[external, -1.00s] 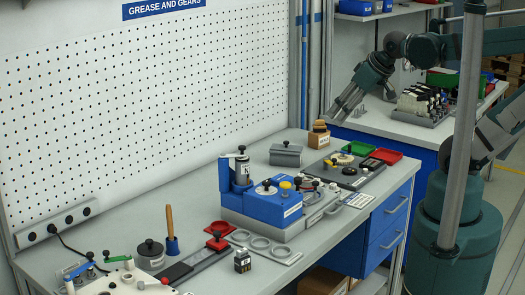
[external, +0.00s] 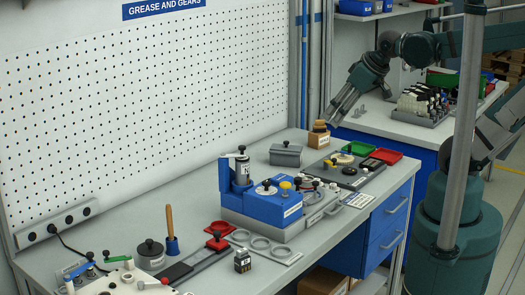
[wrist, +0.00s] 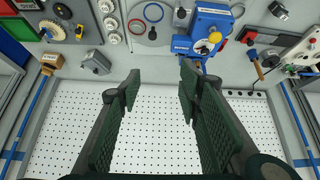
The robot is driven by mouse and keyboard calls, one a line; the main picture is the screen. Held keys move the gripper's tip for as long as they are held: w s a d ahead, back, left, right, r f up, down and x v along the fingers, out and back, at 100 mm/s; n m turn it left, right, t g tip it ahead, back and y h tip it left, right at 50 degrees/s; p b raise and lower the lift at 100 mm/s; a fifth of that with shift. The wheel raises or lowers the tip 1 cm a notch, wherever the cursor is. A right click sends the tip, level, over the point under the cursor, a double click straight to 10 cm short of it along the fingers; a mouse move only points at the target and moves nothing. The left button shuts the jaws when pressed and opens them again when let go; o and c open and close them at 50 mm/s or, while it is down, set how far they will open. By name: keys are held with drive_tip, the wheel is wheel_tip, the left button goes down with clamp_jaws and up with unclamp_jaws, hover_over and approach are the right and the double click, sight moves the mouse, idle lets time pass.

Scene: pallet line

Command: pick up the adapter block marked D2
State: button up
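I cannot make out a D2 mark on anything. A small dark block with a pale label (external: 242,260) stands near the front edge of the bench. A wooden block stack (external: 319,134) with a pale label stands at the bench's far end; it also shows at the upper left of the wrist view (wrist: 48,63). My gripper (external: 332,117) is in the air near the wooden stack in the external view. In the wrist view my gripper (wrist: 160,79) has its fingers wide apart, with nothing between them.
The bench carries a blue machine (external: 262,203), a grey box with a knob (external: 285,155), red (external: 386,156) and green (external: 358,148) trays, and a wooden-handled tool (external: 170,228). A pegboard (external: 150,110) backs it. A grey post (external: 460,130) stands in front of my arm.

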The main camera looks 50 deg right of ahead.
drive_tip(key=w+a+f+n+g+y+b, duration=0.1)
drive_tip(key=w+a+f+n, duration=0.15)
drive_tip(key=a, duration=0.25)
drive_tip(key=w+a+f+n+g, duration=0.1)
drive_tip(key=w+a+f+n, duration=0.15)
drive_tip(key=a, duration=0.25)
drive_tip(key=n+g+h+b, duration=0.1)
drive_tip(key=n+g+b, duration=0.35)
drive_tip(key=n, duration=0.55)
hover_over(242, 250)
drive_tip(key=f, duration=1.3)
drive_tip(key=d+f, duration=0.1)
drive_tip(key=f, duration=0.6)
drive_tip(key=shift+w+f+p, duration=0.1)
drive_tip(key=shift+p, duration=0.3)
drive_tip(key=shift+s+a+f, duration=0.25)
drive_tip(key=shift+a+f, duration=0.25)
drive_tip(key=shift+f, duration=1.3)
drive_tip(key=shift+f, duration=0.1)
drive_tip(key=shift+f, duration=2.45)
